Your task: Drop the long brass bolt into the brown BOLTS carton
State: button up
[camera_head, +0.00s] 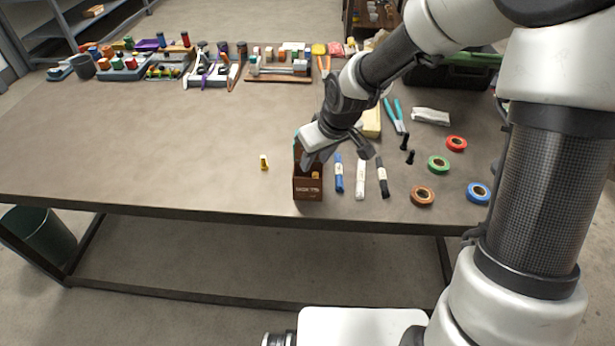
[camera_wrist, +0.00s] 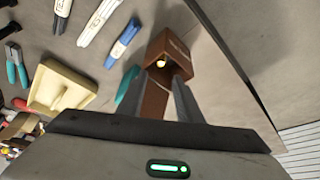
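The brown BOLTS carton (camera_head: 308,190) stands near the table's front edge. It also shows in the wrist view (camera_wrist: 179,48), ahead of my fingers. A brass-yellow piece (camera_head: 315,175) is inside the carton; its end shows in the wrist view (camera_wrist: 161,64). Another small brass bolt (camera_head: 264,162) stands on the table left of the carton. I cannot tell which is the long one. My gripper (camera_wrist: 160,82) is open over the carton's back part, with brown carton wall showing between the separated fingers. I see nothing held. The head view partly hides the fingertips.
Blue (camera_head: 338,173), white (camera_head: 361,179) and black (camera_head: 382,177) markers lie right of the carton. Tape rolls (camera_head: 422,196), dark bolts (camera_head: 410,157) and teal-handled pliers (camera_head: 398,118) lie further right. Loaded trays (camera_head: 278,75) line the back. The table's left-middle is clear.

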jog(key=p+v, duration=0.5)
jog(key=v, duration=1.2)
jog(key=shift+r, duration=0.25)
